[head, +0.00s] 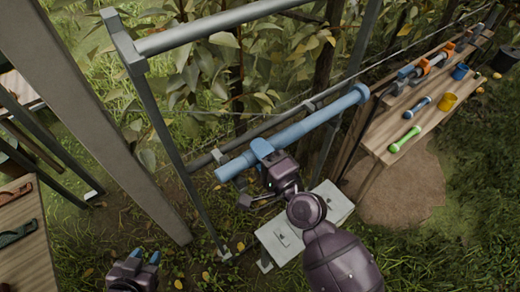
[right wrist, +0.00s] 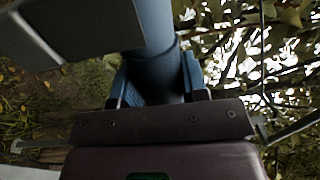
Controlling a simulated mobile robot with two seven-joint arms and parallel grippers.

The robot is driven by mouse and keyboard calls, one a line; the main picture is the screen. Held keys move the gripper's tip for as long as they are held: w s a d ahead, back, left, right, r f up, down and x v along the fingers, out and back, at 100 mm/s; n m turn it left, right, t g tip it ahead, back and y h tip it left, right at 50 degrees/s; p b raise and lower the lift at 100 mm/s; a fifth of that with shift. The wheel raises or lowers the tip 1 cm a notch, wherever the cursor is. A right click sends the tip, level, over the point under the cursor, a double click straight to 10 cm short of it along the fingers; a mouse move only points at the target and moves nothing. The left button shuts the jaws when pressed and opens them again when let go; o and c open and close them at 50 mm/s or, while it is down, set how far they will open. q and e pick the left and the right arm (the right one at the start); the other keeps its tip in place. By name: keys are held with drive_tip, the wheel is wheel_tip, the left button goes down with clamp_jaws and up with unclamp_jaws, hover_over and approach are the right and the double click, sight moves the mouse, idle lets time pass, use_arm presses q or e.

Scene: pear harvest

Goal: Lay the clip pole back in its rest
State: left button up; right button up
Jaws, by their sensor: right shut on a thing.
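The clip pole looks to be the thick blue pole (head: 312,122), which slants up to the right and ends in a wider collar. My right gripper (head: 262,152) is shut around it near its lower left end. In the right wrist view the pole (right wrist: 152,25) passes between the blue fingers (right wrist: 158,85). A dark rail (head: 262,130) with small grey brackets (head: 218,157) runs just behind the pole; it may be the rest. I cannot tell whether the pole touches it. My left gripper (head: 146,258) is low at the bottom left, fingertips apart, empty.
A grey metal frame (head: 172,150) stands left of the pole, with a thick top bar (head: 215,22). A pale box (head: 335,205) sits below the right arm. Leaves hang behind.

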drive_tip(key=o, duration=1.1)
drive_tip(key=shift+s, duration=0.1)
drive_tip(key=v, duration=1)
drive_tip(key=shift+s+d+b, duration=0.25)
drive_tip(key=shift+d+b, duration=0.05)
